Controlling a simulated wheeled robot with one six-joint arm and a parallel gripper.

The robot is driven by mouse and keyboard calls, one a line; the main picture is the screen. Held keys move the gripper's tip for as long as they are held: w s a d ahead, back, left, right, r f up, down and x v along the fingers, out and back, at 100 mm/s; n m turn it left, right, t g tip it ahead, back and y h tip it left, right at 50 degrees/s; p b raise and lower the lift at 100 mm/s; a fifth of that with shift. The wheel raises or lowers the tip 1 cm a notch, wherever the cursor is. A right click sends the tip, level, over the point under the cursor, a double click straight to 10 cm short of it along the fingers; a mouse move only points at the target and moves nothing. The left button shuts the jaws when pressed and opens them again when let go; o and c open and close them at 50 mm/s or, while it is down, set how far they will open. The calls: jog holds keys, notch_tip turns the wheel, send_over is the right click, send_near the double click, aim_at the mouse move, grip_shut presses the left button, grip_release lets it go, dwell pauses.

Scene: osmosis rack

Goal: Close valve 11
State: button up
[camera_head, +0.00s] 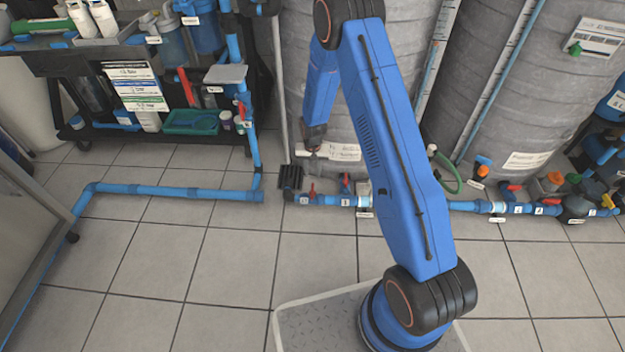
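I cannot tell which valve is number 11, as most labels are too small to read. An orange-topped valve (482,166) stands above the pipe on the right. More valves with red, orange and yellow handles (555,180) cluster at the far right. My gripper (313,138) hangs in front of the left grey tank, above the red-handled valve in the picture. Its fingers are not clear, and I see nothing held in it. My arm hides part of the pipe.
Two large grey tanks (400,100) (492,90) stand behind the pipe. A dark rack (105,55) with bottles and a green tray (192,122) is at the left. A blue pipe (170,191) runs low over the tiles. The tiled floor (190,260) in front is clear.

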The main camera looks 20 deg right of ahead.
jog(key=shift+r, duration=2.95)
jog(key=s+d+r+n+t, duration=0.1)
jog(key=s+r, duration=0.3)
jog(key=r, duration=0.7)
jog(key=s+d+r, duration=0.2)
jog(key=s+r, duration=0.3)
jog(key=r, duration=0.6)
jog(key=s+d+r+n+t, duration=0.1)
jog(key=s+r, duration=0.3)
jog(key=r, duration=0.6)
jog(key=s+d+r+t, duration=0.1)
jog(key=s+r, duration=0.3)
jog(key=s, duration=0.6)
jog(key=s+d+r+n+t, duration=0.1)
jog(key=s+r, duration=0.3)
jog(key=s, duration=0.6)
jog(key=s+d+r, duration=0.1)
jog(key=s+r, duration=0.4)
jog(key=s, duration=0.5)
jog(key=shift+n+t, duration=0.3)
jog(key=shift+t, duration=0.1)
jog(key=shift+s, duration=0.1)
